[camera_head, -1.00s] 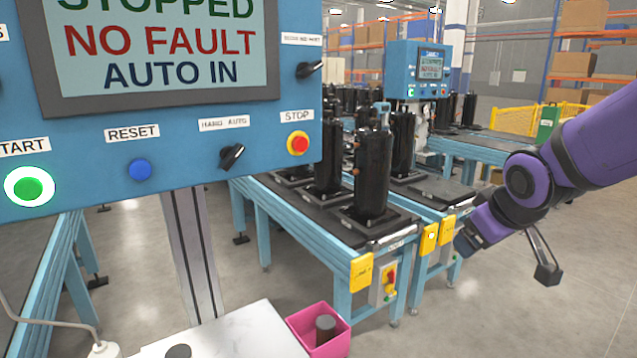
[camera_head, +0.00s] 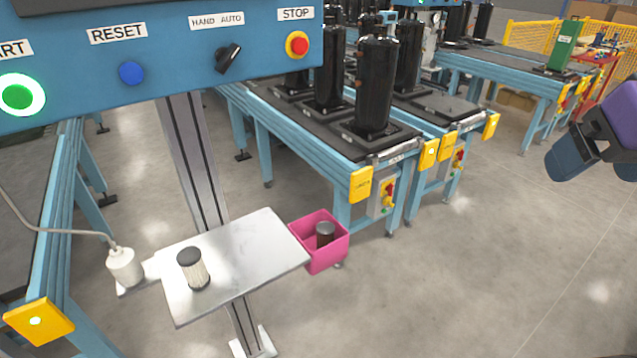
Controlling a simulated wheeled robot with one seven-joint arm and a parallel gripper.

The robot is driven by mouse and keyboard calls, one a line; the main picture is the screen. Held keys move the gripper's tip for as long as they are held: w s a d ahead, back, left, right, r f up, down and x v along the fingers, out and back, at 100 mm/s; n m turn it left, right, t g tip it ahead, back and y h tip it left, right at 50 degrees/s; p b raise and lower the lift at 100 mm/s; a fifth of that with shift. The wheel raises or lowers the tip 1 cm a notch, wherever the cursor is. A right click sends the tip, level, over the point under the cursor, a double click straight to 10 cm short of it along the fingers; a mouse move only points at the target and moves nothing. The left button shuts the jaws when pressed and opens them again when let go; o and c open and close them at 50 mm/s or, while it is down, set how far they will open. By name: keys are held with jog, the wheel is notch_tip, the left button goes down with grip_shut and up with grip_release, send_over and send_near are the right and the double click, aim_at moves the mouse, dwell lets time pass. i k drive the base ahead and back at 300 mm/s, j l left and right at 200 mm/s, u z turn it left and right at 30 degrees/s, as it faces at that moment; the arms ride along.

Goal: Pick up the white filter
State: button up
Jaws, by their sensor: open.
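The white filter (camera_head: 198,274) stands upright on a small metal shelf (camera_head: 250,255) below the control panel. It has pale ribbed sides and a dark round cap. My gripper (camera_head: 597,160) is at the right edge of the view, open, with part of it cut off by the frame. It is well to the right of the filter and higher in the picture, with nothing seen between its jaws.
A pink bin (camera_head: 322,258) at the shelf's right end holds a dark cylinder (camera_head: 325,235). A white corded device (camera_head: 125,267) hangs at the shelf's left. The control panel (camera_head: 170,60) overhangs the shelf. Conveyors with black compressors (camera_head: 375,85) stand behind. Right floor is clear.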

aim_at(190, 261)
jog(key=u, duration=1.35)
